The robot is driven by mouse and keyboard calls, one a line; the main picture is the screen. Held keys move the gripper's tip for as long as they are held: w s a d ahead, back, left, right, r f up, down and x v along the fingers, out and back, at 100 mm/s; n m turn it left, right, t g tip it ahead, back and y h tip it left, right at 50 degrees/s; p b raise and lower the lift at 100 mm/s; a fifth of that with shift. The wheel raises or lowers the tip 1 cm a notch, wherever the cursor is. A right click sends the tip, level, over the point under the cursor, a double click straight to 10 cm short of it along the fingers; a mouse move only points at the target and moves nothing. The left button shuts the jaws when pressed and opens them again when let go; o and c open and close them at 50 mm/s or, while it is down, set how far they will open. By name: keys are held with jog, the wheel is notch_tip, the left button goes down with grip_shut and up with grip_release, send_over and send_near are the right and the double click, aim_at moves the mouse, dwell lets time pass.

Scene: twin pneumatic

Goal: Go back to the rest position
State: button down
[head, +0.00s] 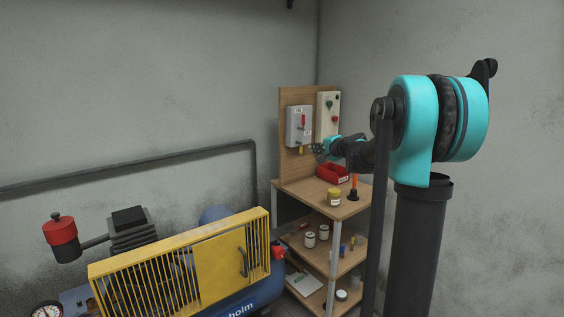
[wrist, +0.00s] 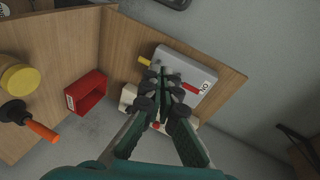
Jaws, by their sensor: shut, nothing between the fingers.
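My gripper (head: 318,148) is shut and empty. It is in front of the wooden back board (head: 293,167), near the lower right of a grey switch box (head: 293,138) with a red lever (head: 303,121). In the wrist view my gripper's closed fingers (wrist: 165,80) overlap part of the grey box (wrist: 190,63) and its red lever (wrist: 190,89). Whether they touch the box cannot be told. A yellow piece (wrist: 143,61) shows at the box's edge. A cream control box (head: 328,115) with a green and a red button is beside it.
A wooden shelf unit (head: 308,189) stands below, carrying a red bin (head: 332,174), a yellow-lidded jar (head: 334,197) and an orange-handled tool (head: 354,185). A compressor with a yellow guard (head: 150,279) stands at the front left. A dark pipe (head: 130,164) runs along the wall.

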jog(key=s+a+f+n+g+h, duration=0.1)
jog(key=s+a+f+n+g, duration=0.2)
jog(key=s+f, duration=0.7)
jog(key=s+f+n+g+h, duration=0.15)
jog(key=s+f+n, duration=0.4)
jog(key=s, duration=0.85)
jog(key=s+d+f+n+g+h, duration=0.1)
jog(key=s+d+f+g+h, duration=0.1)
jog(key=s+f, duration=0.5)
jog(key=s+d+f+n+g+h, duration=0.1)
jog(key=s+d+f, duration=0.3)
jog(key=s+f, duration=0.4)
jog(key=s+g+h, duration=0.1)
jog(key=s, duration=0.6)
jog(key=shift+s+d+f+g, duration=0.25)
jog(key=shift+s+f+g, duration=0.05)
jog(key=shift+g, duration=0.05)
